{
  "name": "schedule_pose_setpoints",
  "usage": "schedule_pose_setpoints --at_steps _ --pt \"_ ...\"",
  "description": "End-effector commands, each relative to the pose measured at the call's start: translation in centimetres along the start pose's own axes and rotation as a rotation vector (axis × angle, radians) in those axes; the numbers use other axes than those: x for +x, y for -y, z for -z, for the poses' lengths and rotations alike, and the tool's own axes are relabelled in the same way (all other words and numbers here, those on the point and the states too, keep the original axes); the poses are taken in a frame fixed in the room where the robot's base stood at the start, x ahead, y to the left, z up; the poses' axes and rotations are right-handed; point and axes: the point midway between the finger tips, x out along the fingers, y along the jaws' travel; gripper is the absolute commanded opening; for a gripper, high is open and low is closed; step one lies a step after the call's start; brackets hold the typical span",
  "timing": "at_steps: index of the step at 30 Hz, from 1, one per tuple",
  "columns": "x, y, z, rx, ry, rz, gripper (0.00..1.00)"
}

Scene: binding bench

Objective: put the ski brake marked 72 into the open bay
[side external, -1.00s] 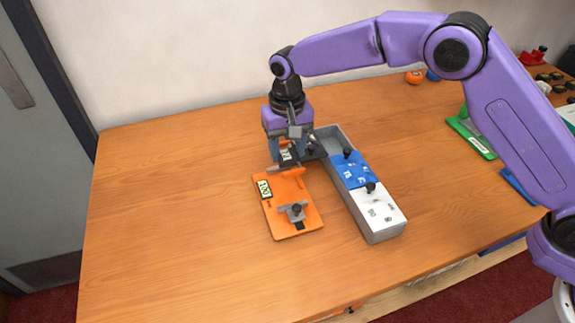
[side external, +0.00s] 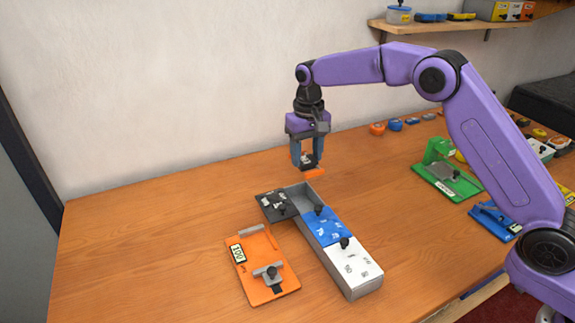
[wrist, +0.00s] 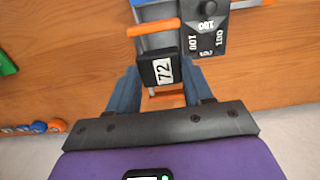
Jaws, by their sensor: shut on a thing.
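The ski brake marked 72 (wrist: 163,70) is a black block with a white number label and orange bars. My gripper (side external: 307,160) is shut on it and holds it in the air above the far end of the grey box; it also shows in the side view (side external: 314,173). The open bay (side external: 303,198) is the grey, uncovered far compartment of this box. Its dark lid (side external: 276,204), with white numbers, lies out to the left of the bay and shows in the wrist view (wrist: 207,38). The bay floor is mostly hidden.
A blue lid (side external: 323,228) and a white lid (side external: 352,262), each with a black knob, cover the nearer compartments. An orange plate (side external: 272,290) with a clamp and number label lies at the left. A green fixture (side external: 445,178) stands at the right. The table's left side is clear.

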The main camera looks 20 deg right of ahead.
Motion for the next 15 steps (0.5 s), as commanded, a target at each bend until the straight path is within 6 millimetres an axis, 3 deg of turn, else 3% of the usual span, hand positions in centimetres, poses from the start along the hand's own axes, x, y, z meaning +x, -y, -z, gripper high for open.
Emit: schedule_pose_setpoints --at_steps 6,15 --pt "3.7 0.1 -0.1 -0.001 0.004 -0.001 0.26" --pt "5.7 0.1 -0.1 0.000 0.001 0.000 0.26"
